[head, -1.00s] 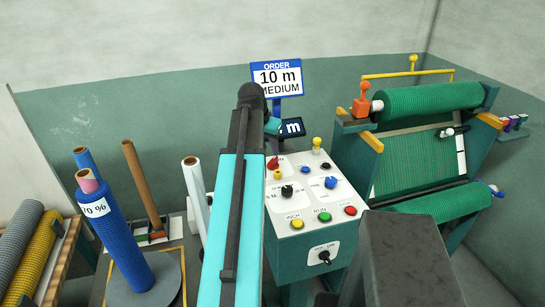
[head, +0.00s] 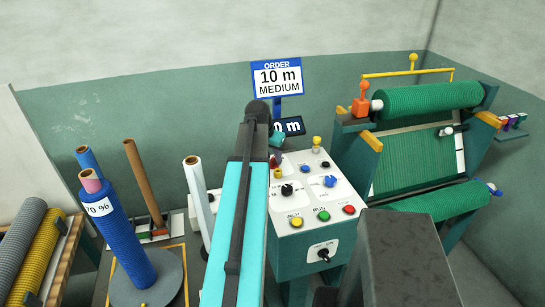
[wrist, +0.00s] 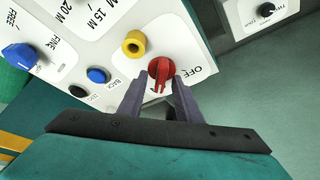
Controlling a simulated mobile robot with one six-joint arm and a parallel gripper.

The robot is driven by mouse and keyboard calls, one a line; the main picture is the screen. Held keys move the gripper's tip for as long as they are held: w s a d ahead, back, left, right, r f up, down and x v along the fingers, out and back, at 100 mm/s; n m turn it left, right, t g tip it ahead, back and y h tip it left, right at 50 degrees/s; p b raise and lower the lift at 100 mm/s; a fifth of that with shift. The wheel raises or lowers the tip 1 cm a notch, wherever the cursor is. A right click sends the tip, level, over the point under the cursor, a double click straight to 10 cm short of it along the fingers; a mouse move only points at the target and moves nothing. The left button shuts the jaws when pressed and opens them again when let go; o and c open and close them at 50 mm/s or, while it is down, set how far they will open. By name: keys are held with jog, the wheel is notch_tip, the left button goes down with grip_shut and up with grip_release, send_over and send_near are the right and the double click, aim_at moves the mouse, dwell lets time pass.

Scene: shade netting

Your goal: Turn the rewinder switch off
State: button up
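The rewinder's control box (head: 325,245) stands in the middle of the head view. Its red rotary switch (wrist: 160,68) shows in the wrist view beside a label reading OFF; the switch's handle points down in the picture, toward my gripper. In the head view the switch (head: 276,159) is mostly hidden by my arm. My gripper (wrist: 158,80) is open, with one finger on each side of the switch's near end. A narrow gap seems to show between the fingers and the switch; I cannot tell whether they touch it.
A yellow knob (wrist: 134,44) sits close left of the red switch, with a blue button (wrist: 97,75) farther left. An order sign (head: 277,80) reads 10 m medium. The green netting roll (head: 428,100) is at right; a blue roll (head: 122,240) stands at left.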

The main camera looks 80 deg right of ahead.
jog(key=shift+c, duration=0.2)
grip_shut()
jog(key=shift+a, duration=0.1)
jog(key=shift+n, duration=0.4)
jog(key=shift+s+n+t, duration=0.1)
jog(key=shift+n+t, duration=0.2)
jog(key=n, duration=0.1)
jog(key=n+t+b, duration=0.1)
jog(key=n, duration=0.2)
jog(key=shift+s+f+n+t, duration=0.1)
jog(key=shift+s+n+t, duration=0.15)
jog(key=shift+n+t, duration=0.15)
jog(key=n, duration=0.2)
jog(key=n+t+y+b, duration=0.1)
jog(key=n, duration=0.1)
jog(key=n+t+b, duration=0.1)
jog(key=n, duration=0.2)
jog(key=shift+s+d, duration=0.2)
jog(key=shift+d, duration=0.15)
jog(key=n+y+b, duration=0.1)
jog(key=n, duration=0.1)
jog(key=n+t+b, duration=0.1)
jog(key=n, duration=0.1)
jog(key=shift+n+y, duration=0.4)
